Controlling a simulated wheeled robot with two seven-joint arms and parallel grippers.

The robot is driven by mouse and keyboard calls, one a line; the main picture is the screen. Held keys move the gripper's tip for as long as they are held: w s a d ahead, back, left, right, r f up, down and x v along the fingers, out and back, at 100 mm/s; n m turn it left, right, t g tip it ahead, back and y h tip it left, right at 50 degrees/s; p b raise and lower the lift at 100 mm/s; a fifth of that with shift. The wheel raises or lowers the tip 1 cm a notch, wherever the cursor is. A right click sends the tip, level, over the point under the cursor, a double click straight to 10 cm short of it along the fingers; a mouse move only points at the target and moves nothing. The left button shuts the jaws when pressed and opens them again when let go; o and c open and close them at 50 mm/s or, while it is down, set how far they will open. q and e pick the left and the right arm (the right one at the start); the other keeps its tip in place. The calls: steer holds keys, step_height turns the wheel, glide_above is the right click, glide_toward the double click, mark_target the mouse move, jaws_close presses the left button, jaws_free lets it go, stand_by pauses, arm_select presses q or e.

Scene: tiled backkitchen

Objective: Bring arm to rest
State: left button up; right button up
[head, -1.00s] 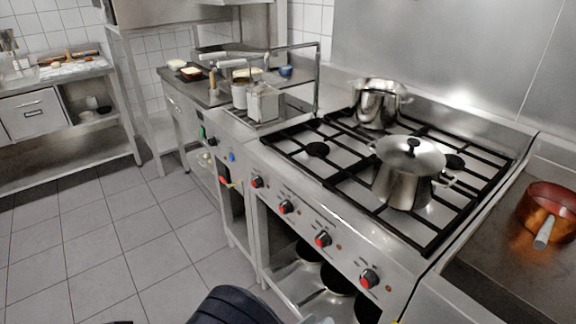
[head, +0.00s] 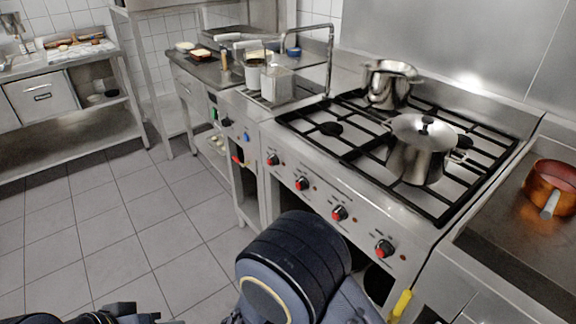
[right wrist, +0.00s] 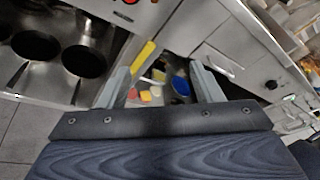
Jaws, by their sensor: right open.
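My right arm shows at the bottom of the head view, in front of the stove, but its gripper is not clearly visible there. In the right wrist view my right gripper (right wrist: 160,88) has its two fingers well apart, with nothing between them. Behind the fingers are a yellow bar (right wrist: 146,54) and small coloured items in an open space below the counter. A dark part of my left arm shows at the bottom left of the head view; I cannot make out its gripper.
The stove (head: 362,213) carries a lidded pot (head: 415,158) and a second pot (head: 385,88). A copper pan (head: 551,184) sits on the right counter. Pans (right wrist: 83,61) lie on a shelf beside the right gripper. The tiled floor (head: 120,215) at left is clear.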

steer(key=s+d+r+m+y+p, duration=0.1)
steer(key=s+d+r+m+y, duration=0.2)
steer(key=r+m+y, duration=0.3)
steer(key=s+d+r+m+y+p, duration=0.2)
steer(key=s+d+r+m+y, duration=0.2)
steer(key=m, duration=1.1)
steer(key=s+d+r+m+y+p, duration=0.1)
steer(key=s+d+r+m+y, duration=0.2)
steer(key=r+m+y, duration=0.4)
steer(key=m, duration=0.4)
steer(key=shift+s+d+r+y, duration=0.35)
steer(key=shift+s+d+y, duration=0.05)
steer(key=shift+c, duration=0.5)
